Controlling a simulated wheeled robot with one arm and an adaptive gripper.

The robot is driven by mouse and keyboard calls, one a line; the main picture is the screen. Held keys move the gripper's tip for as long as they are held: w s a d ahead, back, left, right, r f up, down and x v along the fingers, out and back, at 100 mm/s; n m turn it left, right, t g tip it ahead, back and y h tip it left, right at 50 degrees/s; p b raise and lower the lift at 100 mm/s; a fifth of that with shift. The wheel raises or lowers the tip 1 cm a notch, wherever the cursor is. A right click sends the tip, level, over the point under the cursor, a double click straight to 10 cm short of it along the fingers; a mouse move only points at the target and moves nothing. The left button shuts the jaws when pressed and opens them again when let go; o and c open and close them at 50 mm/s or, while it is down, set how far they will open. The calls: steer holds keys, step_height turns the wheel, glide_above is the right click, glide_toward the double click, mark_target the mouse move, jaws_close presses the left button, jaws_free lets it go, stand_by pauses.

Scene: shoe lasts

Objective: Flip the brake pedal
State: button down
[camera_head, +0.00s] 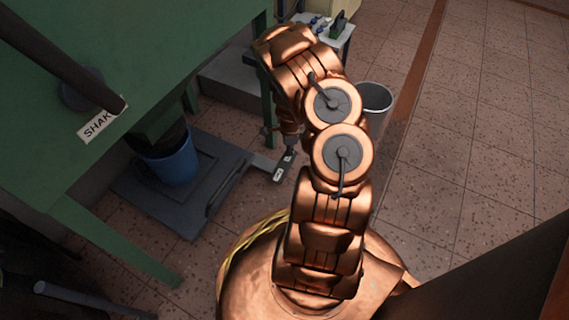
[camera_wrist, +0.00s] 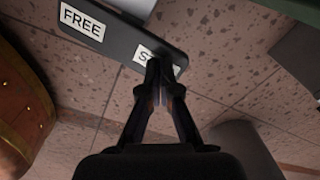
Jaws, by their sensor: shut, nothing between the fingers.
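The brake pedal (camera_wrist: 122,37) is a dark flat bar with white labels in the wrist view. One label reads FREE, and the other starts with ST, its rest hidden behind my fingers. In the head view the pedal (camera_head: 281,173) sticks out low beside the machine, just below my gripper (camera_head: 290,150). My gripper also shows in the wrist view (camera_wrist: 160,70), with its fingers together and empty. The fingertips overlap the ST end of the pedal. I cannot tell whether they touch it.
A green machine (camera_head: 130,60) with a SHAK label stands at the left. A blue bucket (camera_head: 175,160) sits on a dark base plate (camera_head: 140,200) beside the pedal. A grey bin (camera_head: 375,98) and a small white table (camera_head: 338,35) stand behind my arm. The tiled floor at right is clear.

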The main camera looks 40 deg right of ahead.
steer(key=shift+f+b, duration=0.5)
steer(key=shift+f, duration=0.35)
stand_by(0.5)
steer(key=shift+r, duration=0.15)
steer(key=shift+r+p, duration=1.45)
steer(key=shift+r, duration=1.95)
steer(key=shift+s, duration=0.15)
